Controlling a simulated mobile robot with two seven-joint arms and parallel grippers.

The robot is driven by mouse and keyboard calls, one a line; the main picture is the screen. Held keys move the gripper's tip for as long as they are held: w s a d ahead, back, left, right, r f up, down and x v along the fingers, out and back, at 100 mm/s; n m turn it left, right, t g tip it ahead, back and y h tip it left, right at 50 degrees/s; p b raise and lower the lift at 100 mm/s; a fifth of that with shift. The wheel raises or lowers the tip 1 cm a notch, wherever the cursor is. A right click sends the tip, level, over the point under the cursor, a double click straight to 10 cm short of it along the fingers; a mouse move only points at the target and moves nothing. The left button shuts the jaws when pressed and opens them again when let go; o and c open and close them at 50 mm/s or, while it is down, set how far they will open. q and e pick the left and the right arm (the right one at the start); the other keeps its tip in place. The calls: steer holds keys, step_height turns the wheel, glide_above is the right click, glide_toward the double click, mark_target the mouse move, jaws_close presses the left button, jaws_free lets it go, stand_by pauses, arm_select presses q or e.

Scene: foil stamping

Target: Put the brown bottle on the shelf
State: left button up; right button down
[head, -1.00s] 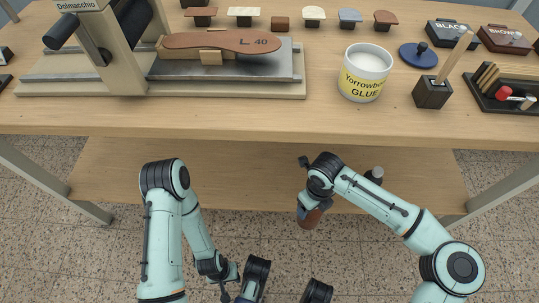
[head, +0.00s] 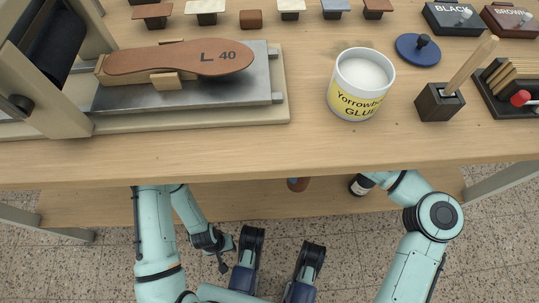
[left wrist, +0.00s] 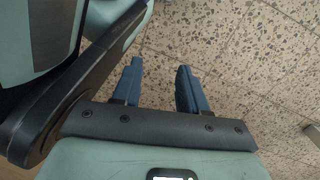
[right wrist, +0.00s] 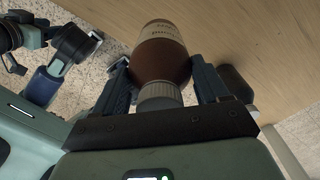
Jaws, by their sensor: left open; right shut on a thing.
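The brown bottle (right wrist: 160,52) with a grey cap is between the fingers of my right gripper (right wrist: 162,76), which is shut on it, cap toward the camera. In the head view only a small brown part of the bottle (head: 298,184) shows below the table's front edge, over the lower wooden shelf (head: 240,199). The shelf also shows in the right wrist view (right wrist: 265,50). I cannot tell whether the bottle touches it. The right gripper is hidden under the tabletop in the head view. My left gripper (left wrist: 159,68) is open and empty above the speckled floor.
A dark bottle (head: 360,185) stands on the shelf, right of the brown one. The tabletop (head: 300,145) overhangs the shelf and holds a glue pot (head: 360,85), a brush holder (head: 439,102) and a press with a sole (head: 180,57). The shelf's left part looks clear.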

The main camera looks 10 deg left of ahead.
mark_target(301, 185)
step_height(301, 185, down, 5)
steer(key=shift+s+f+b, duration=0.1)
steer(key=shift+f+b, duration=0.05)
steer(key=shift+b, duration=0.2)
arm_select(q)
steer(key=shift+s+a+f+g+b, duration=0.1)
steer(key=shift+s+f+g+b, duration=0.2)
steer(key=shift+s, duration=0.55)
steer(key=shift+s+a+f+g+b, duration=0.15)
steer(key=shift+s+f, duration=0.25)
steer(key=shift+s, duration=0.4)
arm_select(e)
steer(key=shift+f, duration=2.3)
arm_select(q)
steer(key=shift+d, duration=0.1)
arm_select(e)
jaws_free()
steer(key=shift+f, duration=0.15)
arm_select(q)
steer(key=w, duration=0.1)
steer(key=w+r+t+p, duration=0.1)
steer(key=shift+w+d+r, duration=0.1)
steer(key=shift+w+d, duration=0.05)
steer(key=shift+w, duration=0.2)
arm_select(e)
step_height(301, 185, up, 8)
steer(key=shift+f, duration=0.1)
